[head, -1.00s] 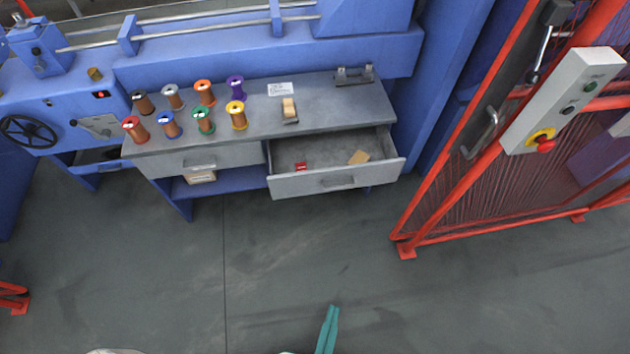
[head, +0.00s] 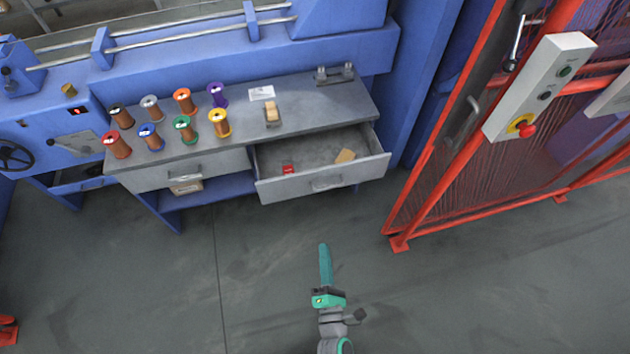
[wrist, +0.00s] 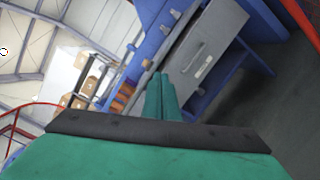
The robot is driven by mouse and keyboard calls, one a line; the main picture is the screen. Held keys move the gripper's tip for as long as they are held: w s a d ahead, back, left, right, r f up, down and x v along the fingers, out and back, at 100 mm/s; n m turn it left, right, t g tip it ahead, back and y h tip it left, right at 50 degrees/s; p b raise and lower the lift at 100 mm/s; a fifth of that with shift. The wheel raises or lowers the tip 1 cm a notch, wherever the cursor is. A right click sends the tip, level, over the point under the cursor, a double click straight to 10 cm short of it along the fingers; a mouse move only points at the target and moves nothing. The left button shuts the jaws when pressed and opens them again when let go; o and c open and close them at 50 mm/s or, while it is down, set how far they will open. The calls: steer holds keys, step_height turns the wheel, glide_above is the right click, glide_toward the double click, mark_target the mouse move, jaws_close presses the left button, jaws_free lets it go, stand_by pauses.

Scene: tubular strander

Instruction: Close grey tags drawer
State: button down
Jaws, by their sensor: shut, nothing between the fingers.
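The grey drawer (head: 322,184) at the right of the bench is pulled out, with its front toward me. A red item (head: 288,169) and a tan tag-like piece (head: 345,156) lie inside it. Its handle (head: 326,184) is on the front panel. My gripper (head: 323,246) is shut and empty, above the floor in front of the drawer and apart from it. In the wrist view my teal fingers (wrist: 161,80) are together. A grey drawer front with a handle (wrist: 198,58) shows beyond them; I cannot tell which drawer it is.
A second drawer (head: 185,170) at the left is shut. Several wire spools (head: 183,130) stand on the grey benchtop (head: 318,106). A red mesh fence (head: 480,150) with a control box (head: 540,85) stands at the right. The floor (head: 270,260) before the bench is clear.

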mark_target(314, 173)
steer(key=w+a+f+n+y, duration=0.1)
steer(key=w+n, duration=0.4)
steer(key=w, duration=0.4)
steer(key=w+a+f+n+y, duration=0.1)
steer(key=w+f+n, duration=0.1)
steer(key=w+n, duration=0.3)
steer(key=w+a+f+n+y, duration=0.1)
steer(key=w+n, duration=0.3)
steer(key=w, duration=1)
steer(key=shift+a+f+n+g, duration=0.4)
steer(key=shift+f, duration=0.3)
